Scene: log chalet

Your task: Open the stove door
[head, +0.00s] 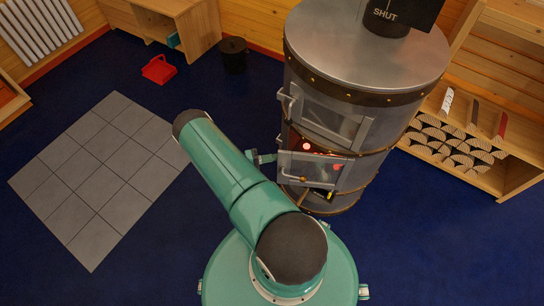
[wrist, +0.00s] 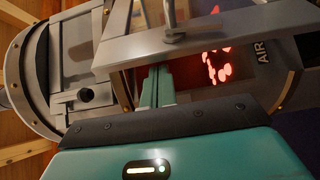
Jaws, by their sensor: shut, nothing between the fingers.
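The stove (head: 350,75) is a grey metal cylinder with two doors, one above the other. Its lower stove door (head: 315,172) is a framed glass panel that stands ajar, swung out from the firebox, with red embers (head: 306,146) visible behind it. In the wrist view the door frame (wrist: 205,37) crosses the picture, with its handle (wrist: 175,32) on it and embers glowing beyond. My gripper (head: 263,158) is shut and empty at the door's left edge. Its teal fingers (wrist: 159,85) reach to the door frame in the wrist view; I cannot tell whether they touch it.
The upper door (head: 335,118) looks closed. A log rack (head: 470,150) stands right of the stove. Grey floor tiles (head: 95,180) lie at left. A black bucket (head: 234,55) and a red pan (head: 158,70) are at the back.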

